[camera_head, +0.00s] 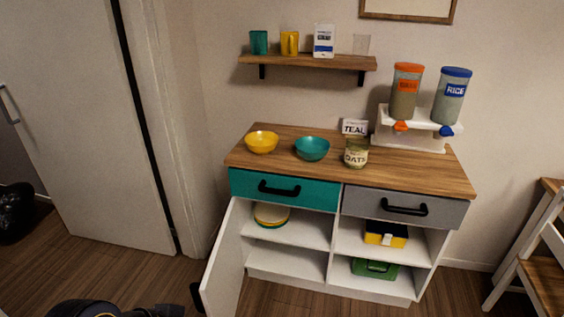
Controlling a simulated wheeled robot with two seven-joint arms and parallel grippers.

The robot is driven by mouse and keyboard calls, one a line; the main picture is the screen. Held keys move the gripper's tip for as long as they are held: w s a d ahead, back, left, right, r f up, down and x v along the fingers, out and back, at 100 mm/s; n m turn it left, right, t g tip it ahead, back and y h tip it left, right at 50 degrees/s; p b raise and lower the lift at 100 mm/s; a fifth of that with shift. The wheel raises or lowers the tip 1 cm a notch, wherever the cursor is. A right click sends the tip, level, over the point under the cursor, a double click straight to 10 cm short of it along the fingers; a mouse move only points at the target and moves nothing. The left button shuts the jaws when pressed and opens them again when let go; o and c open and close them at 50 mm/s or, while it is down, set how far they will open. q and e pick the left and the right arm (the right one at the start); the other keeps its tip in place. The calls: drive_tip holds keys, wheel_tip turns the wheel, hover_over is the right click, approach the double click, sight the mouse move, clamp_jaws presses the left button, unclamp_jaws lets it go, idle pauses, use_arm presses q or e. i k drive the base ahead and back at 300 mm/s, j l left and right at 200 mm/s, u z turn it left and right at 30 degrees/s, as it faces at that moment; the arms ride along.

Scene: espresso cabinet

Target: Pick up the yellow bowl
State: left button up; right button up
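The yellow bowl (262,143) stands upright on the left part of the wooden cabinet top (400,178). A teal bowl (312,149) stands just to its right, with a small gap between them. Part of my own dark body shows at the bottom left edge of the view, well away from the bowls. Neither gripper can be made out in this view.
An oats jar (356,153), a TEAL sign (354,127) and two dispensers (405,92) stand to the right on the top. A wall shelf (308,61) holds cups above. The left cabinet door (226,262) stands open toward me, below the yellow bowl.

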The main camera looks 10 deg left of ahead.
sight(261, 143)
drive_tip(key=i+u, duration=0.2)
drive_tip(key=u, duration=0.2)
drive_tip(key=i+u, duration=0.15)
drive_tip(key=u, duration=0.2)
drive_tip(key=i+l+u, duration=0.2)
drive_tip(key=i+l, duration=0.4)
drive_tip(key=i, duration=0.25)
drive_tip(key=i+l+u, duration=0.25)
drive_tip(key=i+l, duration=0.45)
drive_tip(key=i, duration=0.1)
